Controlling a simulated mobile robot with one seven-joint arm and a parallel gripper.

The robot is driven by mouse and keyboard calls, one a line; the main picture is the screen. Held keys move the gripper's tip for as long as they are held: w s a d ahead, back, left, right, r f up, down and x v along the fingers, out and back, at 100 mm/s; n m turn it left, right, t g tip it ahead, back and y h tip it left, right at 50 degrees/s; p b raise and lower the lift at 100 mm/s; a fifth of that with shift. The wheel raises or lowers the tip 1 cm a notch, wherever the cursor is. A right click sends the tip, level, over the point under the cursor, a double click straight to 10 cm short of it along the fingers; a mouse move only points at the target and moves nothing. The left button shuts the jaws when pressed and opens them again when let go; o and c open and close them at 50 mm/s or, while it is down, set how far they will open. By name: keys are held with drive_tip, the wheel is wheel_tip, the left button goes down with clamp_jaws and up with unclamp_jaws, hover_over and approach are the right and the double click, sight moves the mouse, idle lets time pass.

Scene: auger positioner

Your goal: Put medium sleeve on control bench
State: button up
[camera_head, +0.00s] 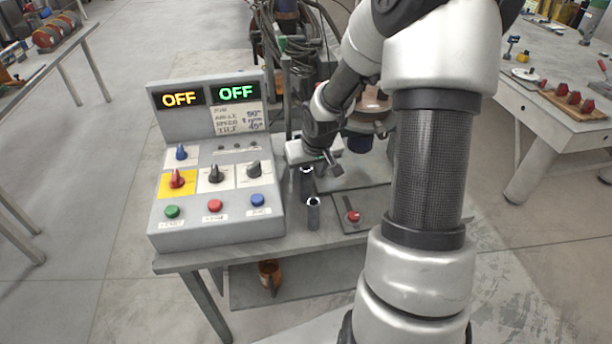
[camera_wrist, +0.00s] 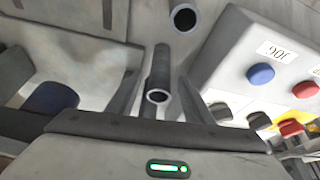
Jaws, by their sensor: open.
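Two dark grey, hollow metal sleeves stand upright on the control bench (camera_head: 272,252), right of the control box. The rear sleeve (camera_head: 306,181) is beside my gripper (camera_head: 319,170). In the wrist view this sleeve (camera_wrist: 158,85) lies between the spread fingers of my gripper (camera_wrist: 160,95), with gaps on both sides. The front sleeve (camera_head: 313,213) stands nearer the bench edge; its open end also shows in the wrist view (camera_wrist: 183,18). I cannot tell which of them is the medium sleeve. My gripper is open and holds nothing.
The control box (camera_head: 215,165) with two OFF displays, knobs and buttons stands close left of the sleeves. A plate with a red knob (camera_head: 353,216) lies to their right. Machinery and cables (camera_head: 295,50) stand behind. Another table (camera_head: 545,110) is at the right.

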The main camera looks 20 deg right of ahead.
drive_tip(key=p+v, duration=0.2)
drive_tip(key=v, duration=0.6)
drive_tip(key=shift+s+r, duration=0.2)
drive_tip(key=shift+r, duration=0.15)
